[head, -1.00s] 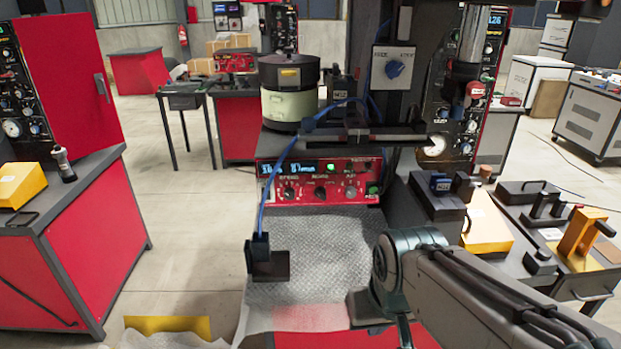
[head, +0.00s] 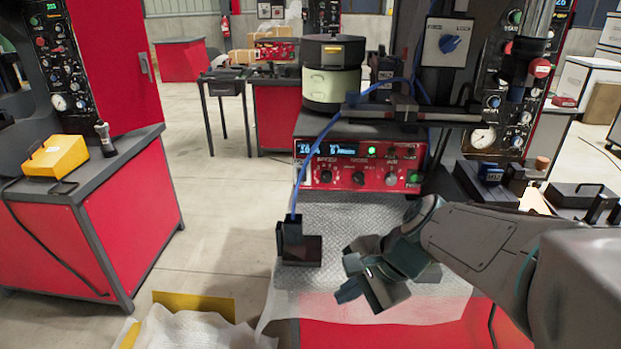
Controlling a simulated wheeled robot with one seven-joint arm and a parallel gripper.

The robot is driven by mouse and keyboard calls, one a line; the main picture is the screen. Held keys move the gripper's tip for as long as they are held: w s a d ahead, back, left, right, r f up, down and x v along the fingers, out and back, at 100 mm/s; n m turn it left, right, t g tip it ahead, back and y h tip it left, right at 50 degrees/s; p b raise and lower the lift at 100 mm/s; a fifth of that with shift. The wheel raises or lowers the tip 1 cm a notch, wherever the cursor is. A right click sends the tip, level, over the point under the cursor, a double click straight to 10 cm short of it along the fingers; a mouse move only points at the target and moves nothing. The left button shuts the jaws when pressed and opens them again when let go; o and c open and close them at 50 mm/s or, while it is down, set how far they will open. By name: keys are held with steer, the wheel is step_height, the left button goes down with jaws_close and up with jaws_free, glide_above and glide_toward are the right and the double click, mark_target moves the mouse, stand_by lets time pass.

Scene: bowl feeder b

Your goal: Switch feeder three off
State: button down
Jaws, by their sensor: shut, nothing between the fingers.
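A bowl feeder (head: 332,75), with a dark lid and a pale green band, stands on the bench at the centre of the head view. Below it is a red control panel (head: 345,163) with a lit blue display, several dark knobs and a glowing green light (head: 372,151). A second green button (head: 414,177) is at its lower right. I cannot read a feeder number on it. My gripper (head: 352,289) is shut and empty, in front of and below the panel, apart from it.
A dark block with a blue cable (head: 298,245) stands on the textured mat, left of my gripper. A blue rotary knob (head: 449,43) is on a white plate at upper right. Another red panel (head: 276,49) is farther back. Open floor lies to the left.

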steer(key=w+a+f+m+t+y+b, duration=0.1)
steer(key=w+a+f+m+y+b, duration=0.1)
steer(key=w+a+m+y+b, duration=0.5)
steer(key=w+d+m+t+b, duration=0.2)
steer(key=w+m+t, duration=0.3)
steer(key=w+m, duration=0.5)
steer(key=w+d+m+t+b, duration=0.1)
steer(key=w+d+m+t, duration=0.2)
steer(key=w+m, duration=0.7)
steer(key=m+t, duration=0.2)
steer(key=m, duration=0.4)
steer(key=shift+w+f+t+b, duration=0.3)
steer(key=shift+w+f+b, duration=0.05)
steer(key=shift+b, duration=0.05)
steer(key=shift+a, duration=0.1)
glide_toward(302, 176)
steer(key=shift+s+a+r+b+x, duration=0.1)
steer(key=shift+r+x, duration=0.05)
steer(key=shift+x, duration=1)
steer(key=shift+s+a+r+b+x, duration=0.1)
steer(key=shift+s+a+r+x, duration=0.05)
steer(key=shift+x, duration=0.95)
steer(key=shift+s+a+r+b+x, duration=0.1)
steer(key=shift+x, duration=1.05)
